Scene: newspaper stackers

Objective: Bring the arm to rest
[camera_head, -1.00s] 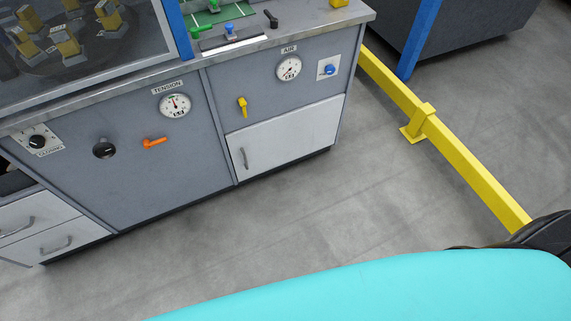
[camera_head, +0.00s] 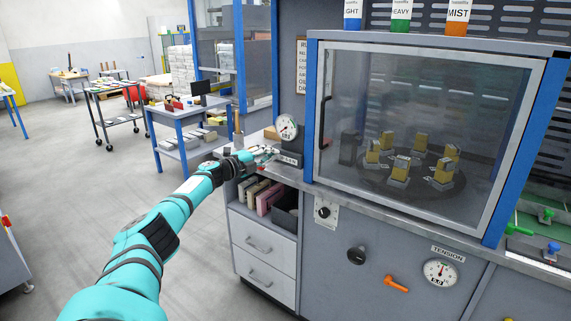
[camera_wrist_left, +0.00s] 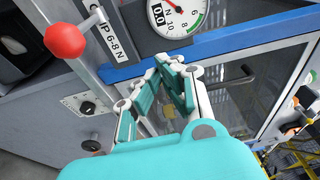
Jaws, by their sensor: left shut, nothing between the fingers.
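My left arm (camera_head: 150,240) is teal and stretches out from the bottom left in the head view. Its gripper (camera_head: 272,152) is at the left end of the grey bench, close by a round dial gauge (camera_head: 287,128). In the left wrist view the gripper (camera_wrist_left: 172,64) has its fingers closed together with nothing between them. The gauge (camera_wrist_left: 175,16) and a red ball knob (camera_wrist_left: 65,40) on a lever lie beyond the fingers there. I cannot tell whether the gripper touches the bench. My right gripper is not in view.
A glazed cabinet (camera_head: 420,48) with a blue frame stands on the bench right of the gripper. Drawers (camera_head: 262,242) and a shelf of boxes (camera_head: 262,195) are below. A blue table (camera_head: 185,125) stands behind left. Open floor (camera_head: 60,190) lies left of my arm.

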